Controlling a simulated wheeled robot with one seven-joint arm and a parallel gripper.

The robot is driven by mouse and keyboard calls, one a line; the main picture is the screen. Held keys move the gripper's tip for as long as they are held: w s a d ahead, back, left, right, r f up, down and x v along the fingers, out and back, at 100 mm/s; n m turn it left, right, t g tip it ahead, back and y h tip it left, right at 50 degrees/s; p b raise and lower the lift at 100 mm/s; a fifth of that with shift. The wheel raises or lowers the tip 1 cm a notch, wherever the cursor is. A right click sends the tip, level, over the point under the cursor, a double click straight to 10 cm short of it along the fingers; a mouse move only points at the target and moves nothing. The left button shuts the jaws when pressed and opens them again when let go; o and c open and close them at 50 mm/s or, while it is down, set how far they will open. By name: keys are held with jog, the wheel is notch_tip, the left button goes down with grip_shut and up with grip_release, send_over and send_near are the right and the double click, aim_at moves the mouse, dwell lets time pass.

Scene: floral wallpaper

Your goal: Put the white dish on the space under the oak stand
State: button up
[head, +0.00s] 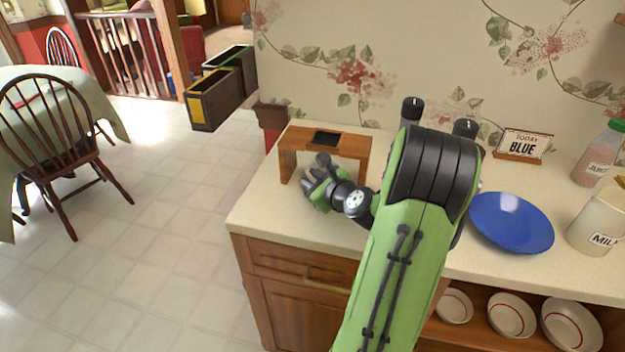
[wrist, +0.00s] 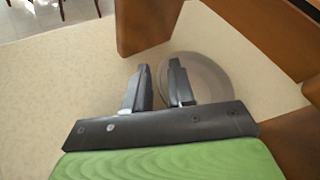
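The oak stand (head: 350,146) is on the counter's left part, with its open side facing my arm. In the wrist view, one of its legs (wrist: 145,22) rises at the top and more brown wood shows at the right. The white dish (wrist: 212,85) looks greyish in the shade and lies in the space between the stand's wooden parts. My gripper (wrist: 160,64) has its fingers apart, one over the dish and the other just outside its left rim, with no grip on it visible. In the head view, my gripper (head: 318,178) is at the stand's front and the dish cannot be made out.
A dark flat item (head: 325,138) lies on top of the stand. A blue plate (head: 511,223), a milk container (head: 598,222), a juice bottle (head: 598,160) and a small sign (head: 523,146) are to the right. Bowls (head: 512,314) sit on a shelf below. The counter's (head: 268,215) left front is clear.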

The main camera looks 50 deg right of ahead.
jog(key=p+v, duration=0.1)
jog(key=v, duration=1.1)
jog(key=shift+p, duration=0.4)
jog(key=w+a+n+g+y, duration=0.2)
jog(key=a+n+g+y, duration=0.1)
jog(key=a+n, duration=0.65)
jog(key=w+a+n+g+y, duration=0.2)
jog(key=a+n+y, duration=0.1)
jog(key=a+n, duration=0.7)
jog(key=s+a+r+n+g+h, duration=0.2)
jog(key=s+a+r+n, duration=0.2)
jog(key=s+a+n, duration=0.5)
jog(key=s+n, duration=0.2)
jog(key=n, duration=0.4)
jog(key=shift+s+g, duration=0.25)
jog(key=shift+g, duration=0.15)
